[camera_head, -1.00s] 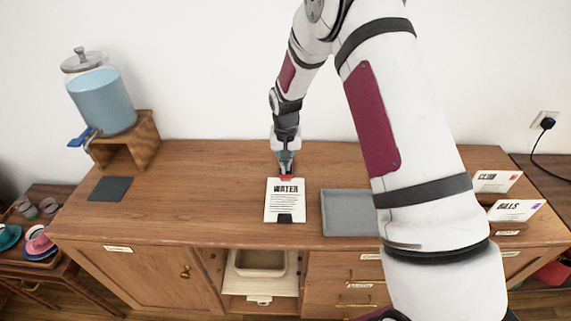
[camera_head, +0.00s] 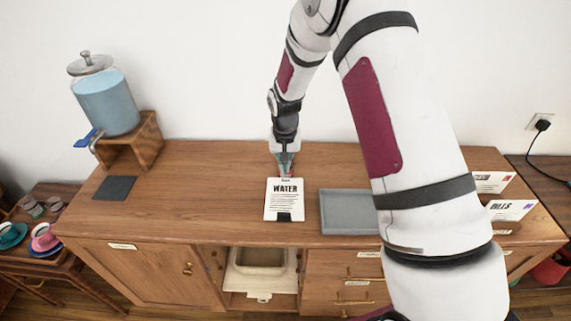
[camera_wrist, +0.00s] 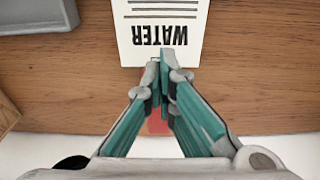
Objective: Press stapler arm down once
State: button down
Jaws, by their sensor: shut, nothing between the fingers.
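My gripper (camera_head: 285,169) points down at the top edge of a white sheet headed WATER (camera_head: 284,200), which lies on the wooden cabinet top. In the wrist view the teal fingers of my gripper (camera_wrist: 165,62) are together, with their tips at the sheet's heading edge. A red part (camera_wrist: 157,126), seemingly the stapler, shows below and between the fingers. Most of it is hidden by my gripper, so I cannot tell whether its arm is up or down, or whether my fingertips touch it. The sheet also shows in the wrist view (camera_wrist: 160,28).
A grey tray (camera_head: 347,212) lies right of the sheet. A water dispenser (camera_head: 106,104) on a wooden stand and a dark mat (camera_head: 115,188) are at the left. Envelopes, one marked BILLS (camera_head: 509,209), stand at the right. The cabinet top (camera_head: 200,195) is clear between mat and sheet.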

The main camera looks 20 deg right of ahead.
notch_tip(320, 180, up, 10)
jog(key=s, duration=0.1)
jog(key=shift+a+r, duration=0.2)
jog(key=shift+r, duration=0.05)
jog(key=shift+s, duration=0.1)
dwell(0.7)
jog(key=s+r+n+t, duration=0.2)
jog(key=s+r, duration=1.1)
jog(key=r, duration=0.5)
jog(key=s+r+t, duration=0.1)
jog(key=s+r, duration=0.1)
jog(key=s, duration=0.7)
jog(key=s+d+r+n+t, duration=0.1)
jog(key=s+r, duration=0.1)
jog(key=s, duration=0.8)
jog(key=shift+r+n, duration=0.3)
jog(key=c, duration=2.4)
grip_release()
